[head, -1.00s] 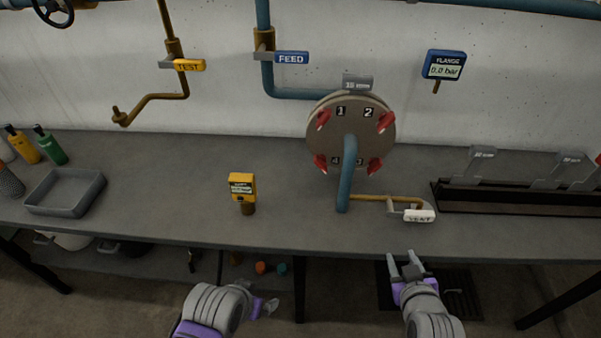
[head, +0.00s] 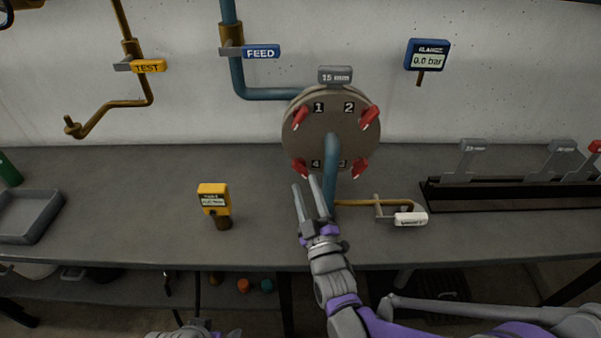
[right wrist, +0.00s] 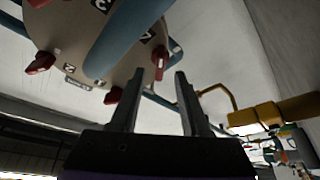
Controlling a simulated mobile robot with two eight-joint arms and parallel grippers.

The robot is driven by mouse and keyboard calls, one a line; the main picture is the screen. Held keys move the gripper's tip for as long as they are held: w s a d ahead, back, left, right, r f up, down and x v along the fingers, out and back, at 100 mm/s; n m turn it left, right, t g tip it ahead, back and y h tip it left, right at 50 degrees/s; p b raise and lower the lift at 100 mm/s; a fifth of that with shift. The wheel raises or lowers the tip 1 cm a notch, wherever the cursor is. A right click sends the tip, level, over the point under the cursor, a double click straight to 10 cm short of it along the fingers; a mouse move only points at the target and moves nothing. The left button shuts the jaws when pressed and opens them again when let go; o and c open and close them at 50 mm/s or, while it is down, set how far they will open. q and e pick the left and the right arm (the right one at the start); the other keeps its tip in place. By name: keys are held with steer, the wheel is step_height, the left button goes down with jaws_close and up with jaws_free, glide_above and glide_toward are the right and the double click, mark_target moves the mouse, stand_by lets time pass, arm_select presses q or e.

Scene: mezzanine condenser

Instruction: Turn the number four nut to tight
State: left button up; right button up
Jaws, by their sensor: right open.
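The round grey-brown flange (head: 331,118) stands upright on the bench with red nuts beside the numbers 1 to 4. The number four nut (head: 300,171) is at its lower left, next to the 4 label. It also shows in the right wrist view (right wrist: 160,56). My right gripper (head: 305,184) is open and empty, with its fingertips just below and in front of that nut. In the right wrist view the nut appears just beyond the gap between the fingers (right wrist: 159,76); I cannot tell whether they touch it. Only a bit of my left arm shows at the bottom edge.
A blue pipe (head: 331,165) runs down in front of the flange, close to my right fingers. A yellow handheld device (head: 214,200) stands to the left. A brass pipe with a white tag (head: 410,219) is to the right. The flange gauge (head: 428,56) reads 0.0 bar.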

mark_target(301, 174)
steer(key=shift+x, duration=2.2)
steer(key=shift+c, duration=0.3)
jaws_close()
